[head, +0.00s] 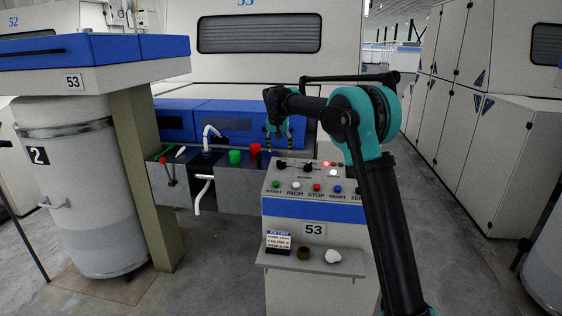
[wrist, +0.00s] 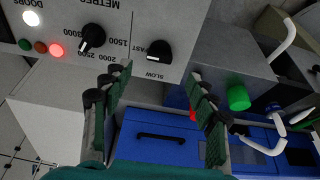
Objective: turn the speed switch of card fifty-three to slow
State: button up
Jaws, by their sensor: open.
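The speed switch, a black knob on the grey panel top of card 53, shows in the wrist view (wrist: 159,50) with FAST and SLOW printed beside it. A pale mark shows at its lower edge; I cannot tell surely which word it points to. In the head view it is the left black knob (head: 282,164) on the console. My gripper (head: 278,131) is over the back left of the console, just above the switch. In the wrist view its two fingers (wrist: 153,78) are spread apart and empty, with the switch beyond the gap between their tips, apart from them.
A second black knob (wrist: 92,37), marked METRES, sits close beside the switch. Lit lamps (head: 333,172) and a row of coloured buttons (head: 317,187) are on the same console. A shelf (head: 310,261) juts out below.

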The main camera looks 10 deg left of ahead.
aim_at(281, 162)
jog(key=x, duration=0.8)
jog(key=c, duration=1.2)
